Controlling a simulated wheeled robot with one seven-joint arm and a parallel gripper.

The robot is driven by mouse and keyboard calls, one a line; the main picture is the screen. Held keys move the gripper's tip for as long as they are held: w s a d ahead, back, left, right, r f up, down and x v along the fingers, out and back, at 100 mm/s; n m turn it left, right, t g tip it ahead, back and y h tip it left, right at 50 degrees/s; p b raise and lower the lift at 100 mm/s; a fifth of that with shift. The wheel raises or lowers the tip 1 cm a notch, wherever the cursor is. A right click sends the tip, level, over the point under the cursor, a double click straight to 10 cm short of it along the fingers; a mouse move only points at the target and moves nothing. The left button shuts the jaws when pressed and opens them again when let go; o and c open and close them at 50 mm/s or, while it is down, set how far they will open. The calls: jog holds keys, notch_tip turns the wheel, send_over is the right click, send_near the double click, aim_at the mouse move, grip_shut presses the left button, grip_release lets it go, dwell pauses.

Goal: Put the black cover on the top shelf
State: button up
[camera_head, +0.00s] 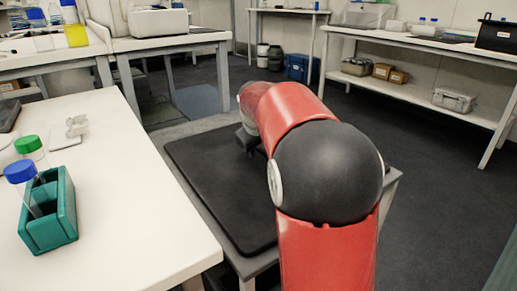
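My red and black arm reaches forward over a low grey table (382,190) with a flat black mat (205,178) on it. My gripper (247,140) is at the mat's far right part, mostly hidden behind my own arm. Its fingers cannot be made out, nor whether it touches or holds anything. No black cover can be told for certain. A black box-like thing with a handle (497,36) stands on the top level of a white shelf bench (400,38) at the back right; I cannot tell whether it is the cover.
A white table (130,215) at left holds a teal rack (50,215) with tubes capped blue and green. The bench's lower shelf (415,97) carries boxes and a grey case (454,100). Blue and dark containers stand on the floor at the back. The floor right of my arm is clear.

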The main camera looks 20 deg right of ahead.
jog(key=p+v, duration=0.1)
jog(key=v, duration=0.9)
jog(key=shift+s+a+r, duration=0.15)
jog(key=shift+s+r, duration=0.05)
jog(key=shift+r, duration=0.15)
